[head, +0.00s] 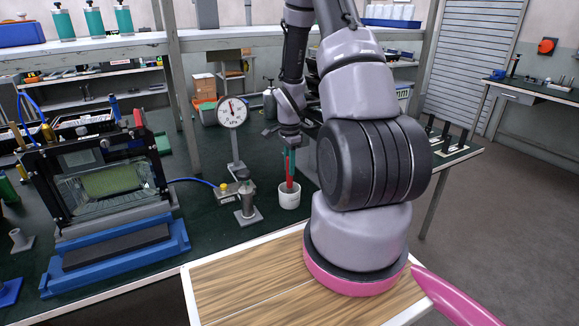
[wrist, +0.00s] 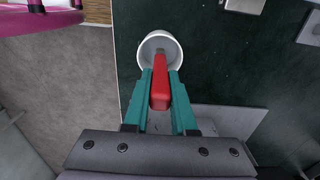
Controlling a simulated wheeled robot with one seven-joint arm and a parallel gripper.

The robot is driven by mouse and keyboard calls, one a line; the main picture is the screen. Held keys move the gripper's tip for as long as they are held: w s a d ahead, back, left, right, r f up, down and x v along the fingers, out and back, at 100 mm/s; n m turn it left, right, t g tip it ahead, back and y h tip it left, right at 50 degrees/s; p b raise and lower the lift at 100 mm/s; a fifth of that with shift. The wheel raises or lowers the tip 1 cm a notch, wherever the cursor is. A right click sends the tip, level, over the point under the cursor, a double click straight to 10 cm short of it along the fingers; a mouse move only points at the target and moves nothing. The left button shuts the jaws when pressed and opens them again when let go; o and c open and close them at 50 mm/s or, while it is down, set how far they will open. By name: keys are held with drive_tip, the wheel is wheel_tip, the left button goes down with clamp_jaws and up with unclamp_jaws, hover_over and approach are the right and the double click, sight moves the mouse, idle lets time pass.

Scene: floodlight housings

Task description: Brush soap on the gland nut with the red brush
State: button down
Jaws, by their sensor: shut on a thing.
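The red brush (head: 289,178) stands upright with its lower end inside a white cup (head: 289,199) on the dark green bench. My gripper (head: 290,158) points down above the cup, its teal fingers shut on the brush handle. In the wrist view the red brush (wrist: 160,88) lies between the teal fingers, in front of the white cup (wrist: 160,46); its bristles are hidden. A brass fitting (head: 48,132), which looks like the gland nut, sits on top of the floodlight housing (head: 108,182) at the left, well away from my gripper.
The housing stands in a blue cradle (head: 120,252). A dial gauge (head: 232,112) on a post and a small valve block (head: 235,190) with a blue hose stand between it and the cup. A wooden-topped surface (head: 250,290) is in front.

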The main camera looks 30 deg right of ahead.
drive_tip(key=shift+f, duration=0.55)
idle(1.1)
drive_tip(key=shift+r, duration=3.55)
